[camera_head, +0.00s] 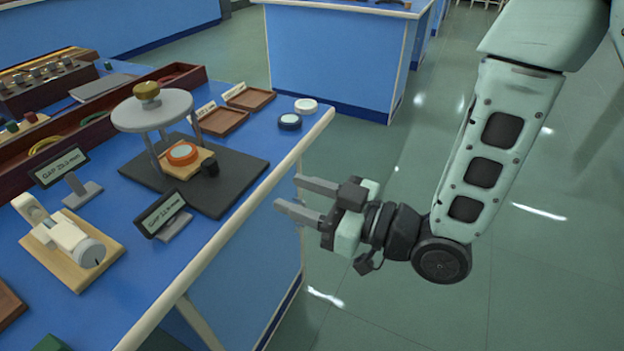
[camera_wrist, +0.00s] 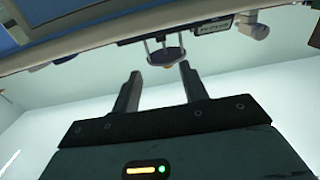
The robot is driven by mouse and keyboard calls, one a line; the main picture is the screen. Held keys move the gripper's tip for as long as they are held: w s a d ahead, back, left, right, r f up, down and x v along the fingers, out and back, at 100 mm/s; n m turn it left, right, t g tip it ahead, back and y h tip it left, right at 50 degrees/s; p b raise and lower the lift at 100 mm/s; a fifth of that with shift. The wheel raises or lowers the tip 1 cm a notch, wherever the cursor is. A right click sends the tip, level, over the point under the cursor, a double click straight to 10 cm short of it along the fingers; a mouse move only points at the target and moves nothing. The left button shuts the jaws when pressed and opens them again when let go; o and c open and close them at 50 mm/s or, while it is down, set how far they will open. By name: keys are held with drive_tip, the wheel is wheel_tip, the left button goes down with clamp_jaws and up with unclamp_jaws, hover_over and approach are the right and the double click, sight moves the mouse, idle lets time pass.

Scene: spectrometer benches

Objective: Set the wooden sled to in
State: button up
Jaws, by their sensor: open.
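The wooden sled (camera_head: 192,168) is a light wood block on the dark base plate (camera_head: 232,168). It carries an orange ring with a pale disc (camera_head: 183,153) and a black knob (camera_head: 210,167) at its right end. It sits under a round grey plate (camera_head: 152,109) on legs, topped by a brass knob (camera_head: 147,91); part of the sled is hidden behind a leg. My gripper (camera_head: 288,193) is open and empty, just right of the bench edge and apart from the sled. The wrist view shows the open fingers (camera_wrist: 158,88) and the legged stand (camera_wrist: 167,52) upside down beyond them.
Two "GAP" signs (camera_head: 59,167) (camera_head: 160,213) stand in front of the plate. A white device on a wooden board (camera_head: 105,245) is at the near left. Two brown trays (camera_head: 222,121) (camera_head: 250,98) and two small round discs (camera_head: 290,121) (camera_head: 306,105) lie behind.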

drive_tip(key=p+v, duration=0.1)
drive_tip(key=p, duration=0.3)
drive_tip(key=shift+s+d, duration=0.25)
drive_tip(key=shift+d, duration=0.05)
drive_tip(key=shift+c, duration=0.3)
